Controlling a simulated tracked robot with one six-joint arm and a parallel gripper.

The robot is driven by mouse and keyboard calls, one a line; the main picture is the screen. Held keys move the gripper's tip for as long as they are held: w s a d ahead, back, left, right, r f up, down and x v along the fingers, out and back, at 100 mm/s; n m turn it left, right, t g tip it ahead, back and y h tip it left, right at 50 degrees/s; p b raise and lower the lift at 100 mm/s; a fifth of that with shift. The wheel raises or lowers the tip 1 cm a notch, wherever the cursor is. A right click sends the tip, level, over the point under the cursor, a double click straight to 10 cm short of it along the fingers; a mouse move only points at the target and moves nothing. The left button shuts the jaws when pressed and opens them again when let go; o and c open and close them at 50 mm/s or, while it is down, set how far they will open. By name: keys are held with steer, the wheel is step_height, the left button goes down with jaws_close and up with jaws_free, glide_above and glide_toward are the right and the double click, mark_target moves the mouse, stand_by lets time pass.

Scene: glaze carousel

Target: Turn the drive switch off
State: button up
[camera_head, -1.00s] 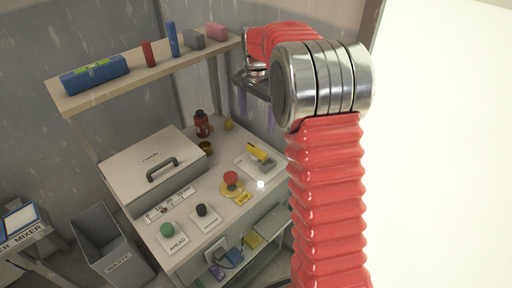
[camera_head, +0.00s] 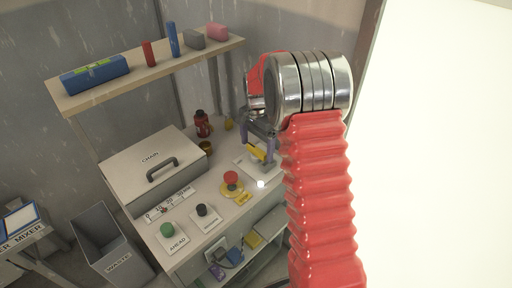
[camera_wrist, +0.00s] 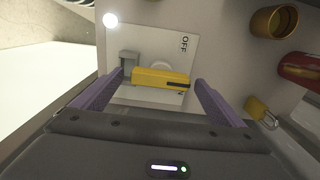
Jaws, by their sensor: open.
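The drive switch is a yellow lever (camera_wrist: 160,79) on a pale plate (camera_wrist: 188,63) marked OFF, seen in the wrist view; it also shows on the bench in the head view (camera_head: 258,153). A grey block stands on the plate beside the lever's end. My gripper (camera_wrist: 150,84) is open, with one purple finger at each side of the lever. In the head view my gripper (camera_head: 259,146) is above the switch plate. I cannot tell whether either finger touches the lever.
A red button (camera_head: 231,177), a black button (camera_head: 201,210) and a green AHEAD button (camera_head: 167,230) are nearby on the bench. The grey CHAIN box (camera_head: 140,165) stands at left. A brass cup (camera_wrist: 275,21) and a padlock (camera_wrist: 262,112) lie right of the switch.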

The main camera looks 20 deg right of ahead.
steer(key=shift+f, duration=0.25)
steer(key=shift+c, duration=0.4)
steer(key=c, duration=0.9)
steer(key=shift+a, duration=0.25)
steer(key=shift+c, duration=0.4)
steer(key=shift+d, duration=0.15)
